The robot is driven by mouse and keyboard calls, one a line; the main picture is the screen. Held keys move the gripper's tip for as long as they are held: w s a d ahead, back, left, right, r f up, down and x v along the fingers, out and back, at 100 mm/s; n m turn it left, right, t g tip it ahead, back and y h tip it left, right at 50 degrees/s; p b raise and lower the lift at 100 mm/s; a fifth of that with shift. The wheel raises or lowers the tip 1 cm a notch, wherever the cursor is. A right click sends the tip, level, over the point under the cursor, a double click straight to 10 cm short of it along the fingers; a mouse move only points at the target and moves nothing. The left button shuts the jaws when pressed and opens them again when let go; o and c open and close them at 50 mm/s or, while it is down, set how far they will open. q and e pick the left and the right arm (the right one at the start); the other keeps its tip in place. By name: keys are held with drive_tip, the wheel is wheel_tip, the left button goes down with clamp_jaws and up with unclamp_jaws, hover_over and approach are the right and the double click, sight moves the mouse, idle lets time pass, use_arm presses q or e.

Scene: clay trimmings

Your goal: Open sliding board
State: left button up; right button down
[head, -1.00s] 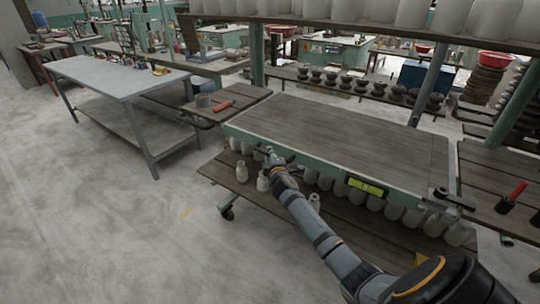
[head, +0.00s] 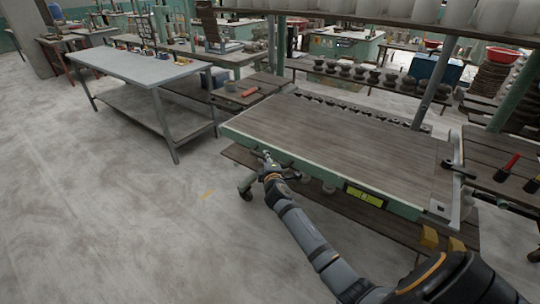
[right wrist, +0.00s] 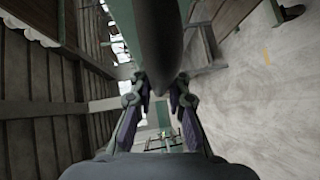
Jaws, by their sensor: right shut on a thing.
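The sliding board (head: 345,140) is a wide wooden top with a green front edge in the head view. It stands out toward me over the lower shelf, and a row of pots shows along its far edge. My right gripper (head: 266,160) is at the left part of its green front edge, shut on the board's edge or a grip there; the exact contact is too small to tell. In the right wrist view, the two fingers (right wrist: 158,110) stand either side of a dark rounded part. My left gripper is not in view.
A grey metal table (head: 140,66) stands at the left. A yellow-green level (head: 364,195) is on the board's front edge. Black clamps (head: 458,169) and red-handled tools (head: 507,166) are at the right. The floor at front left is clear.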

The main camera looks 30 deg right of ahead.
drive_tip(key=shift+s+a, duration=0.2)
drive_tip(key=shift+a, duration=0.2)
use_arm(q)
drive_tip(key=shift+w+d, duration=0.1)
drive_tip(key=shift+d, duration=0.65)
use_arm(e)
drive_tip(key=shift+s+a, duration=0.2)
drive_tip(key=shift+a, duration=0.25)
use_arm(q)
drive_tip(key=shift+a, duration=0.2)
use_arm(e)
drive_tip(key=c, duration=1.3)
unclamp_jaws()
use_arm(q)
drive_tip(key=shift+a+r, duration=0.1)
